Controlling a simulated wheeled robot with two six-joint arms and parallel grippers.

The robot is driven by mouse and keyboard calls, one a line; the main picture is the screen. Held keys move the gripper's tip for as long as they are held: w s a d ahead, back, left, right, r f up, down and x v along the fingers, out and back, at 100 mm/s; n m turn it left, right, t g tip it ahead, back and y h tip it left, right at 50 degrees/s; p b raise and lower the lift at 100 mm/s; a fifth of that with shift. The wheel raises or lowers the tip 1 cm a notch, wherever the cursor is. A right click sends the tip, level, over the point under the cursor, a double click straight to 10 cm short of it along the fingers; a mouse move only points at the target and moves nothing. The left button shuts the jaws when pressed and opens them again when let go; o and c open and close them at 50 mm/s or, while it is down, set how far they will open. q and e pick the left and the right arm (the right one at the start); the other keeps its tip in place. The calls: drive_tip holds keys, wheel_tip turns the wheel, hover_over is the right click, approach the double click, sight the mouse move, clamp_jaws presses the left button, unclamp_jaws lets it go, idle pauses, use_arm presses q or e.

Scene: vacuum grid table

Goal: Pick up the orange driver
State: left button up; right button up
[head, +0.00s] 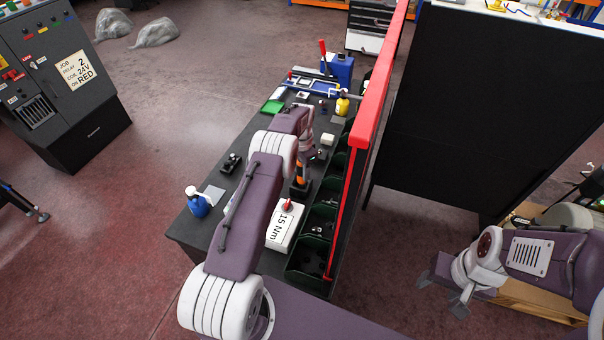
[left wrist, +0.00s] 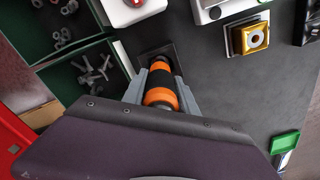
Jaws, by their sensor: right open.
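The orange driver (head: 300,170), orange with a black band, stands among items on the dark table, partly hidden by my left arm. In the left wrist view the driver (left wrist: 160,97) points away from the camera, its far end at a dark square holder (left wrist: 170,53). My left gripper (left wrist: 161,82) has a grey finger close against each side of the driver and looks shut on it. In the head view my left gripper (head: 302,156) is largely hidden by its own wrist. My right gripper (head: 442,291) is open and empty, off the table at the right.
A white box marked 15 Nm (head: 284,227) with a red knob stands nearer. Green bins (head: 310,255) of hardware line the table's right side beside a red-edged panel (head: 372,95). A green item (left wrist: 285,143) lies lower right.

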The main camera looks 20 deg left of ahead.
use_arm(q)
clamp_jaws()
drive_tip(key=shift+r, duration=0.1)
